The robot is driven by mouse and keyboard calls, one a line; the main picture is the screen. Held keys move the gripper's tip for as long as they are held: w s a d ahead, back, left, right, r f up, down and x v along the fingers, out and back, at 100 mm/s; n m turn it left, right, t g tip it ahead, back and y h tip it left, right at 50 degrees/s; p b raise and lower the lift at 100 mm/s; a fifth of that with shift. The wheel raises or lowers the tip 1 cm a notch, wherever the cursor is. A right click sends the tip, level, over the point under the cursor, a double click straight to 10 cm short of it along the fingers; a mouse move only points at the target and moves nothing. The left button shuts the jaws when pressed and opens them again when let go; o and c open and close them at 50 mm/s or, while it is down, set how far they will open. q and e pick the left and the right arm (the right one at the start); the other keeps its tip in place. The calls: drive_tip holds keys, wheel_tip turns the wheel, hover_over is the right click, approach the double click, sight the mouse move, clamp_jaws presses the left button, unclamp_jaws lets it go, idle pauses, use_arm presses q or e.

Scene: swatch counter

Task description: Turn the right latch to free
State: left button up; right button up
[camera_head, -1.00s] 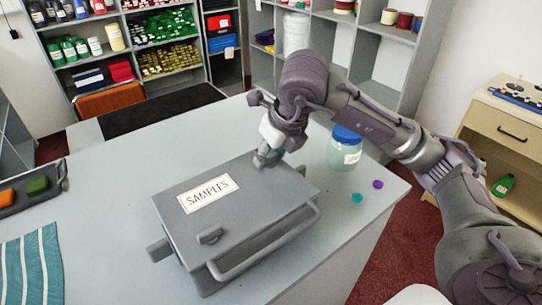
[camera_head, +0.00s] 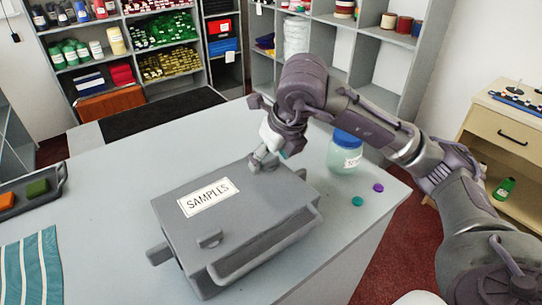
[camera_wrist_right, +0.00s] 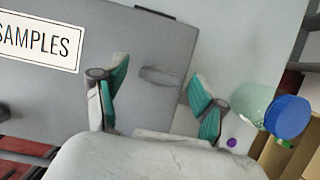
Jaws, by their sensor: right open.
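The grey sample case (camera_head: 255,205) lies closed on the counter, with a white SAMPLES label (camera_head: 208,197) on its lid. The right latch (camera_wrist_right: 160,76) is a small grey tab on the lid. In the head view it is largely hidden by my right gripper (camera_head: 267,160). In the right wrist view my right gripper (camera_wrist_right: 158,90) is open, with its teal-padded fingers on either side of this latch and a gap to each. The other latch (camera_head: 210,239) sits near the lid's lower edge. My left gripper is not in view.
A jar with a blue lid (camera_head: 347,137) stands on the counter right of my gripper. A teal disc (camera_head: 357,201) and a purple disc (camera_head: 378,188) lie near the right edge. A tray (camera_head: 62,182) and striped cloth (camera_head: 30,265) are at left. The counter (camera_head: 130,165) is clear between.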

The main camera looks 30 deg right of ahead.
drive_tip(key=v, duration=1.2)
idle(0.3)
